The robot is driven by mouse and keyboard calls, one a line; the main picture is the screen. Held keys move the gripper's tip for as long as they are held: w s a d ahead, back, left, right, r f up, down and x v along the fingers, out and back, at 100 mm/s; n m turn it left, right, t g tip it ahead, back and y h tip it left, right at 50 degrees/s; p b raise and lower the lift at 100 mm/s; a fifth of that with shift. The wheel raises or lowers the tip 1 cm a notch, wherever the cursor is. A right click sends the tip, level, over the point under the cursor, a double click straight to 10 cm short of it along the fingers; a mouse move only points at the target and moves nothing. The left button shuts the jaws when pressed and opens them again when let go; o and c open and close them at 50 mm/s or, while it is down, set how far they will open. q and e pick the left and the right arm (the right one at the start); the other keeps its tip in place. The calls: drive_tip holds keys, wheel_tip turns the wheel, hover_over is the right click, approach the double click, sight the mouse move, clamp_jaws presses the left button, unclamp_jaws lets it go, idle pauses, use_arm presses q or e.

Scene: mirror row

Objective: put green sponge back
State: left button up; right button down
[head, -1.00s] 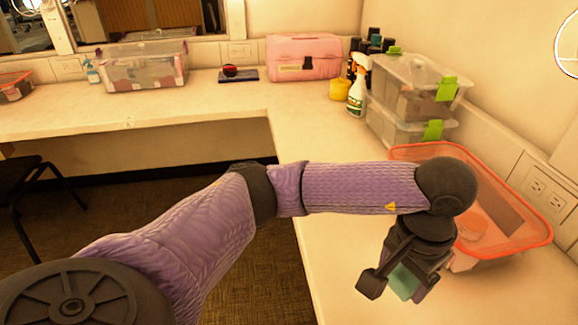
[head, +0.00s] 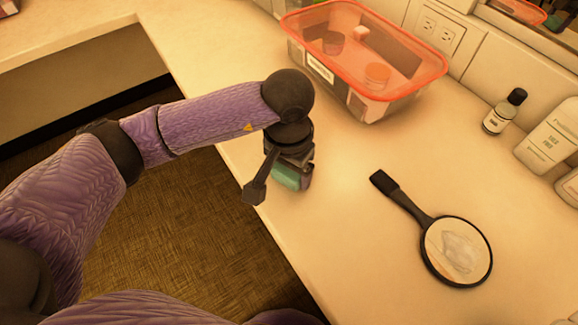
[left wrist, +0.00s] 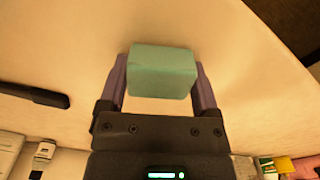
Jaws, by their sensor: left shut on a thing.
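The green sponge (head: 288,178) is a teal-green block. My left gripper (head: 283,182) points down over the counter near its front edge, with the sponge between its fingers and mostly hidden by the gripper in the head view. In the left wrist view the sponge (left wrist: 163,72) is clear, with one finger of the left gripper (left wrist: 160,80) on each side. The gripper is shut on it. I cannot tell from these views how high the sponge is above the counter. My right gripper does not show.
A clear bin with an orange rim (head: 357,82) stands behind the gripper, holding a few small things. A black-handled round mirror (head: 457,251) lies to the right. A small dark-capped bottle (head: 504,112) and white bottles (head: 548,137) stand far right. Counter (head: 345,225) between gripper and mirror is bare.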

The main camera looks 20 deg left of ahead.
use_arm(q)
drive_tip(key=o, duration=1.1)
drive_tip(key=shift+f, duration=0.1)
drive_tip(key=shift+r+p, duration=0.35)
wheel_tip(320, 180, up, 12)
drive_tip(key=p, duration=0.3)
drive_tip(key=shift+f+p, duration=0.2)
drive_tip(key=shift+p, duration=0.1)
